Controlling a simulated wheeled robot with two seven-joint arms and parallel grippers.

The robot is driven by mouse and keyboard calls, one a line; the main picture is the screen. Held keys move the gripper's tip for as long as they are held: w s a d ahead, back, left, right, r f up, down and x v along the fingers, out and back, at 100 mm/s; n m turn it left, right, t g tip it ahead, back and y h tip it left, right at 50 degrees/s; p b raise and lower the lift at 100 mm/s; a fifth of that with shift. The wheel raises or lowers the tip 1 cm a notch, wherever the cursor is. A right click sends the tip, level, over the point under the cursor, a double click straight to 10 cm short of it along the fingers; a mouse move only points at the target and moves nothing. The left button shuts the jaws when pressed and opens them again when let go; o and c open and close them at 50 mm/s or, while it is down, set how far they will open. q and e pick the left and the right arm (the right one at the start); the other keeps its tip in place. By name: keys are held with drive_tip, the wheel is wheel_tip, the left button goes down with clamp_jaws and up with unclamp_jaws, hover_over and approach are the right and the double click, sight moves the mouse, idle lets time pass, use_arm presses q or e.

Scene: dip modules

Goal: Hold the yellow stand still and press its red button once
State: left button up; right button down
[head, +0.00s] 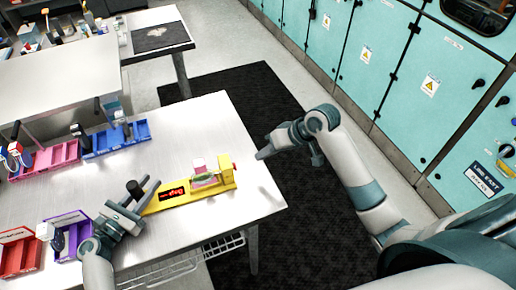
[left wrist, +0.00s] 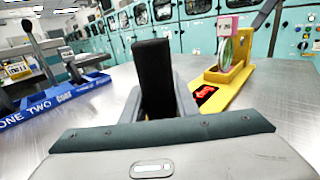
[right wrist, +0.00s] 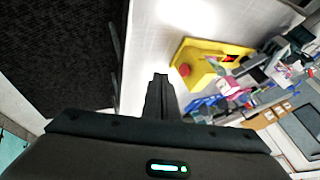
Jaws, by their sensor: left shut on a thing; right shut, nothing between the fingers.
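The yellow stand (head: 160,206) lies on the metal table, with a red display and a pink-and-green module (head: 203,178) on it. Its red button (right wrist: 184,69) is on the stand's end away from my left gripper; in the head view it shows small at the right end (head: 234,166).
Red (head: 20,254), purple (head: 67,228), pink (head: 57,158) and blue (head: 120,138) bins stand at the table's left side. The table's right edge is just beyond the stand. Teal cabinets (head: 370,60) line the wall across a dark floor mat.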

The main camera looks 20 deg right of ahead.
sight(235, 166)
drive_tip(key=x, duration=0.3)
drive_tip(key=shift+a+f, duration=0.1)
drive_tip(key=a, duration=0.3)
drive_tip(key=shift+w+f, duration=0.2)
drive_tip(key=shift+w, duration=0.05)
drive_tip(key=shift+a, duration=0.6)
drive_tip(key=shift+a, duration=0.1)
